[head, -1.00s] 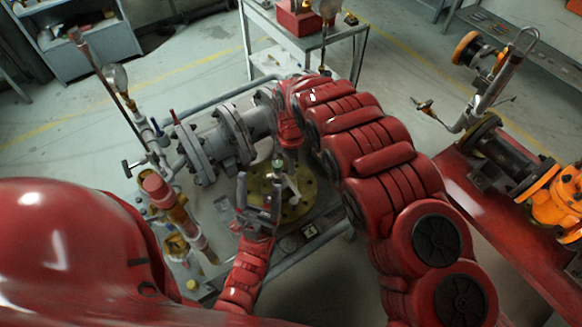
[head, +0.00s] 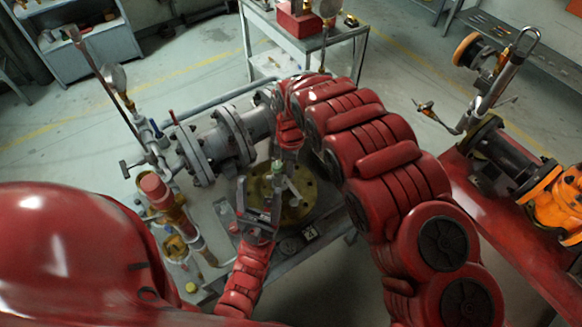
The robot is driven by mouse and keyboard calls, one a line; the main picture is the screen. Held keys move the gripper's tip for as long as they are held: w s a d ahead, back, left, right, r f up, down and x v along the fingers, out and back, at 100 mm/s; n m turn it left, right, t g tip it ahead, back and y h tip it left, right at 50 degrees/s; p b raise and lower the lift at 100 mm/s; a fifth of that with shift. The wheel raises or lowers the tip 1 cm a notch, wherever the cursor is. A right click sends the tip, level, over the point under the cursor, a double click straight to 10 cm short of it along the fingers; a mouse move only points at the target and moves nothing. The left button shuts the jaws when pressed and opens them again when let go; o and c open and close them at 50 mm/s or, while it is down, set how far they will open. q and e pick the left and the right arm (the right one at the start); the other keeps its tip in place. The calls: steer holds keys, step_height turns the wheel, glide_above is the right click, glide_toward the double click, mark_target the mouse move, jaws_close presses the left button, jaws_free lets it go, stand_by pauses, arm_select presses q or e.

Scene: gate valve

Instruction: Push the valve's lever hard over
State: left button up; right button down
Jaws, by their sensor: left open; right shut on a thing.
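The valve is a grey flanged body (head: 218,143) on the bench, with a round brass flange (head: 300,209) beside it. A pale lever-like piece (head: 292,188) with a greenish end stands over the brass flange. My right gripper (head: 283,160) comes down from above and is shut at the upper end of this piece; its jaws are small and partly hidden by my arm. My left gripper (head: 258,190) is open at the near left side of the flange, its two grey fingers pointing up and apart. I cannot tell whether it touches anything.
Upright pipes with a red-capped fitting (head: 155,187) stand left of the valve, near a long rod (head: 100,75). A red bench (head: 490,215) with orange equipment (head: 552,205) stands at the right. A cart with a red box (head: 297,20) is behind. Open floor lies between.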

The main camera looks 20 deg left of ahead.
stand_by(0.4)
steer(key=c, duration=1)
jaws_free()
step_height(320, 180, up, 3)
steer(key=shift+r, duration=0.2)
steer(key=shift+r+p, duration=3.75)
steer(key=shift+r, duration=3.25)
